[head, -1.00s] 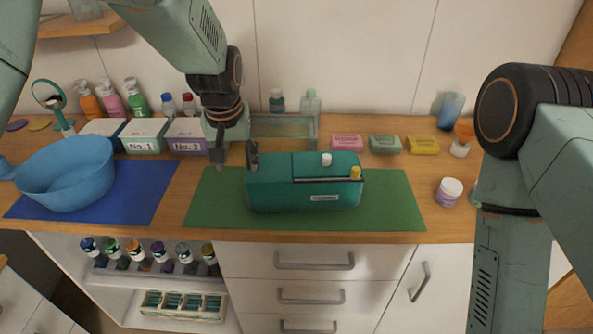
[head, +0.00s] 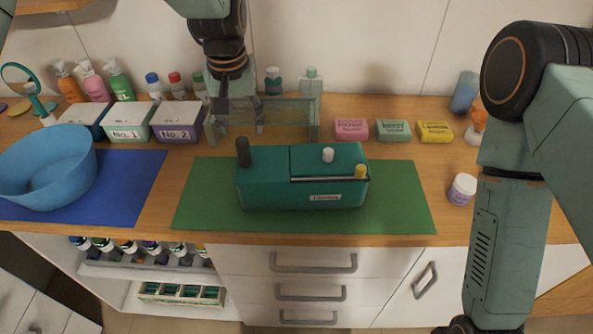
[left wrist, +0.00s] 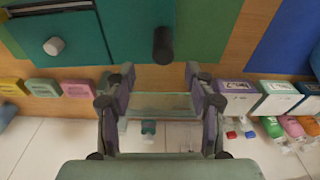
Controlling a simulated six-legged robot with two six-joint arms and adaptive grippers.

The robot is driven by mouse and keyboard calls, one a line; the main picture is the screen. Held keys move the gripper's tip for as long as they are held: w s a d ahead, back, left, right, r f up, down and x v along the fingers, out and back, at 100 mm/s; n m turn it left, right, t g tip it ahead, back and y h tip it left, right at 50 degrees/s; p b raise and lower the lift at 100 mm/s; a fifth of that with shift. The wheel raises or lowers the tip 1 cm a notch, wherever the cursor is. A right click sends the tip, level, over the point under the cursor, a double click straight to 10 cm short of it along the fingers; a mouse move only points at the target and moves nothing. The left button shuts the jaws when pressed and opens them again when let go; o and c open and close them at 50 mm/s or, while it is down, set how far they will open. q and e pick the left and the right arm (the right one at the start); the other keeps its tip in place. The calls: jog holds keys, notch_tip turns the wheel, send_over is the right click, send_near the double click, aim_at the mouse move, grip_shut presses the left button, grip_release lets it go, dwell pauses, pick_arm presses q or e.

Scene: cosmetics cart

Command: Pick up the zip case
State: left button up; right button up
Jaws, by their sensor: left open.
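The teal zip case (head: 265,190) sits on the green mat (head: 405,205) in the head view, with a dark upright knob at its left end and white and yellow knobs at its right. It also shows at the top of the left wrist view (left wrist: 80,20). My left gripper (head: 235,130) is open and empty behind the case's left end, in front of the glass rack. In the left wrist view its two fingers (left wrist: 158,72) are spread apart, close to the dark knob but not touching it. My right arm is at the right edge; its gripper is mostly cut off at the bottom.
A clear rack (head: 300,118) stands behind the case. Boxes No. 1 (head: 127,121) and No. 2 (head: 177,122) stand to the left, and a blue bowl (head: 45,170) is on the blue mat (head: 130,180). Soap bars (head: 393,130) and a white jar (head: 461,189) are at right.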

aim_at(242, 139)
pick_arm(q)
jog(key=shift+s+a+f, duration=0.2)
jog(key=shift+s+f, duration=0.1)
jog(key=shift+f, duration=0.4)
jog(key=shift+s+a+f, duration=0.2)
jog(key=shift+s+f, duration=0.1)
jog(key=shift+f, duration=0.35)
jog(key=f, duration=0.1)
jog(key=w+f, duration=0.1)
jog(key=f, duration=0.1)
jog(key=w+f+p, duration=0.1)
jog(key=shift+d+f, duration=0.3)
jog(key=shift+s+a+r, duration=0.15)
jog(key=shift+s+a, duration=0.05)
jog(key=shift+s, duration=0.3)
jog(key=shift+a, duration=0.1)
jog(key=shift+c, duration=1.2)
jog(key=shift+w+d+f, duration=0.25)
jog(key=shift+w, duration=0.2)
jog(key=c, duration=0.5)
jog(key=shift+s+a+r, duration=0.15)
jog(key=shift+s+r, duration=0.1)
jog(key=shift+s, duration=0.1)
grip_shut()
jog(key=shift+w+f, duration=0.15)
jog(key=shift+w, duration=0.15)
pick_arm(e)
jog(key=shift+s+a+r, duration=0.1)
jog(key=shift+s+r, duration=0.15)
jog(key=shift+r, duration=0.4)
